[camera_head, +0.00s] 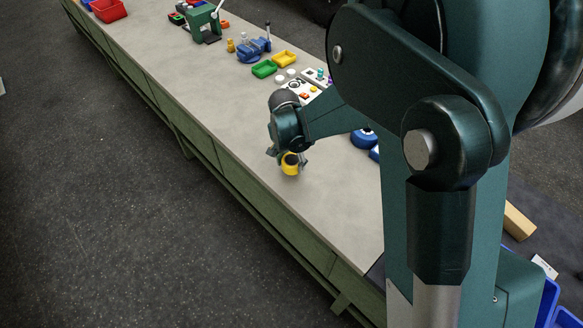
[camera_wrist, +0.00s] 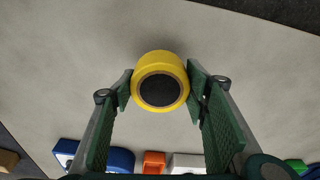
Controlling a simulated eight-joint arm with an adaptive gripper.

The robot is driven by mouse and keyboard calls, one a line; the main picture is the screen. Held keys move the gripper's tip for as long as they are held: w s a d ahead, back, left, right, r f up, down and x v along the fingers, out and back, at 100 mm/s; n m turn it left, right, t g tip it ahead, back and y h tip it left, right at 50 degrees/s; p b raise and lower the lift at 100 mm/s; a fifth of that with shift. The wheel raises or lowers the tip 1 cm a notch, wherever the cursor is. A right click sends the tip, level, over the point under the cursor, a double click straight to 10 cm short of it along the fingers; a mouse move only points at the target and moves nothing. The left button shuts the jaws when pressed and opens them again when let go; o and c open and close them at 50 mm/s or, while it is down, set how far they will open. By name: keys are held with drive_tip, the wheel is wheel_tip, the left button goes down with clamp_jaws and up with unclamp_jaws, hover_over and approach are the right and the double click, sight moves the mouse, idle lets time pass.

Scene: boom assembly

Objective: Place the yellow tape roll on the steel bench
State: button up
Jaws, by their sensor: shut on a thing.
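The yellow tape roll (camera_head: 290,168) has a dark round centre. In the wrist view the yellow tape roll (camera_wrist: 160,62) sits between the two green finger pads of my gripper (camera_wrist: 160,85), with its round face toward the camera. My gripper (camera_head: 288,158) is shut on it. In the head view the roll is at the gripper's lower end, over the grey top of the steel bench (camera_head: 216,100). I cannot tell whether the roll touches the bench top.
Blue items (camera_head: 364,138) lie right of the gripper. The bench surface to the left and in front is clear.

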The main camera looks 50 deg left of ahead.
sight(290, 162)
drive_tip(key=shift+f, duration=0.2)
drive_tip(key=shift+f, duration=1.8)
drive_tip(key=shift+f+b, duration=0.2)
drive_tip(key=shift+b, duration=0.1)
drive_tip(key=o, duration=1)
drive_tip(key=shift+r, duration=0.1)
drive_tip(key=shift+r, duration=0.1)
drive_tip(key=shift+s+d+r+p, duration=0.15)
drive_tip(key=shift+s+r, duration=0.1)
drive_tip(key=shift+r, duration=1.75)
drive_tip(key=shift+s+a+r+p, duration=0.1)
drive_tip(key=shift+s+r+p, duration=0.1)
drive_tip(key=shift+r, duration=1.8)
drive_tip(key=shift+s+d+r+p, duration=0.15)
drive_tip(key=shift+s+r, duration=0.1)
drive_tip(key=shift+r, duration=1.75)
drive_tip(key=shift+a, duration=0.1)
